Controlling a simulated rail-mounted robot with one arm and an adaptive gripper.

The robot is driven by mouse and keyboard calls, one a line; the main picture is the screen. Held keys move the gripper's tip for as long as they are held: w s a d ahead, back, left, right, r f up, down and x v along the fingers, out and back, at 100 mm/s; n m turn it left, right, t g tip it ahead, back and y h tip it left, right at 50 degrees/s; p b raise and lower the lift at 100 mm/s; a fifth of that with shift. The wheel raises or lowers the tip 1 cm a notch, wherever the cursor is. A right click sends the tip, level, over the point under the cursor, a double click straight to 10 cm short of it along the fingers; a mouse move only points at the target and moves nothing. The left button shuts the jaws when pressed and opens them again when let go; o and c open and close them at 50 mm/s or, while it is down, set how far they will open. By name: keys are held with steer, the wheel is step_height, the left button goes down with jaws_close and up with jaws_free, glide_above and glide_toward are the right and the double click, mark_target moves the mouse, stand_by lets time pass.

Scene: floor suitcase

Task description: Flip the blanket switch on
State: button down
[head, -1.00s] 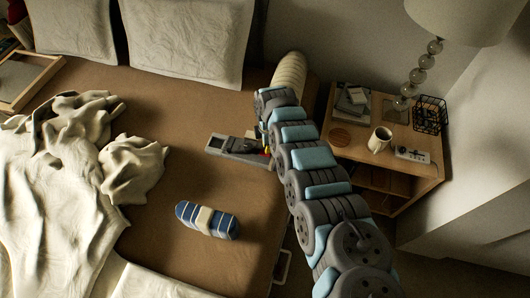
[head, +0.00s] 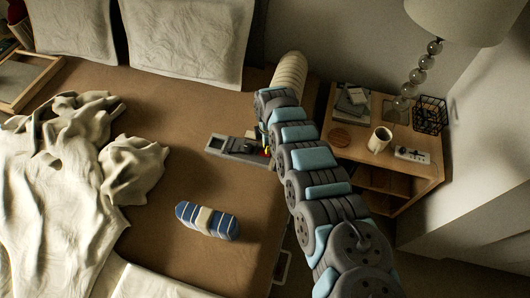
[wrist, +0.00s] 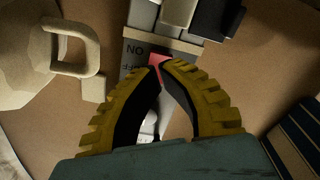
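A long grey control unit (head: 234,147) lies on the brown bed, just left of my arm in the head view. My gripper (wrist: 163,65) has yellow ribbed fingers with dark inner pads. The fingers bow outward and their tips are close together at the red piece. I cannot tell whether they touch it or grip it. My gripper is mostly hidden in the head view.
A blue striped roll (head: 188,212) lies on the bed in front of the unit. A ribbed cream object (head: 290,72) stands behind my arm. A nightstand (head: 424,174) holds a mug (head: 379,140), a power strip (head: 411,155) and a wire basket (head: 430,114). A crumpled blanket (head: 55,200) covers the left side.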

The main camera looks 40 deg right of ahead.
steer(key=shift+f+b, duration=1.3)
steer(key=shift+f, duration=0.45)
stand_by(1.2)
steer(key=shift+r+p, duration=3.5)
steer(key=shift+r, duration=0.05)
